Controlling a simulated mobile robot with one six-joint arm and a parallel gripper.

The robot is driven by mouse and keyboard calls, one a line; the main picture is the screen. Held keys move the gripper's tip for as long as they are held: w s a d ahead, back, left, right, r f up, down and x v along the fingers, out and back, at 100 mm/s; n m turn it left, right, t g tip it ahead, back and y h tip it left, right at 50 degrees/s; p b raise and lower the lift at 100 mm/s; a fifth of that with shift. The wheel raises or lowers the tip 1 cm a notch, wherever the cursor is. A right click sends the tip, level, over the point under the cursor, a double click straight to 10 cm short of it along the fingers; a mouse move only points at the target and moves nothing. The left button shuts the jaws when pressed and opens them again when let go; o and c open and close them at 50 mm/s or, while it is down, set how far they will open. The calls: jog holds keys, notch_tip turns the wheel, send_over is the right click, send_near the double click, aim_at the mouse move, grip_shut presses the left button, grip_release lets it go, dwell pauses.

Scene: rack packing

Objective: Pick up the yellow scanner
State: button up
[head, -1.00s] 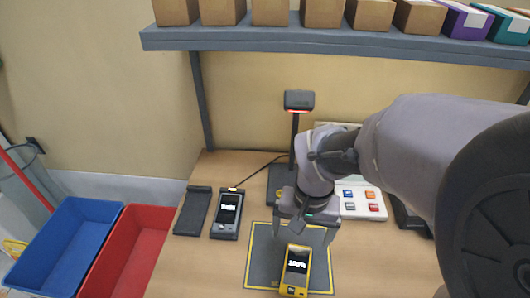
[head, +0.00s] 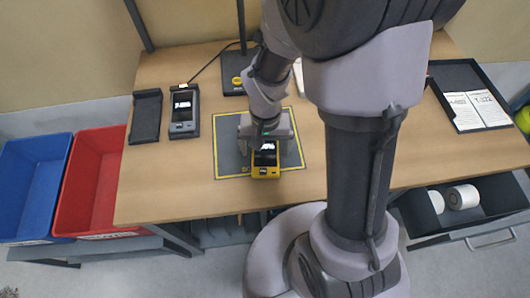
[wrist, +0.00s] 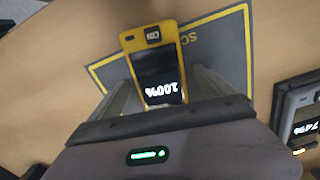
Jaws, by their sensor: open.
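The yellow scanner (head: 266,160) lies face up on the grey mat (head: 229,160) with a yellow border, at the front part of the table. My gripper (head: 266,146) is over the mat, above the scanner. In the wrist view my gripper (wrist: 160,92) is open, with one finger on each side of the scanner's body. I cannot tell whether the fingers touch it. The far end of the scanner is hidden by my gripper's palm.
A grey device (head: 184,110) sits in a dock left of the mat, beside an empty dark dock (head: 145,117). Red (head: 66,208) and blue (head: 8,215) bins stand left of the table. A black tray (head: 450,78) with papers lies right. An open drawer (head: 420,215) holds white rolls.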

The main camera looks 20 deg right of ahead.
jog(key=shift+c, duration=0.2)
jog(key=shift+r, duration=0.1)
jog(key=c, duration=1.7)
jog(key=shift+r, duration=0.1)
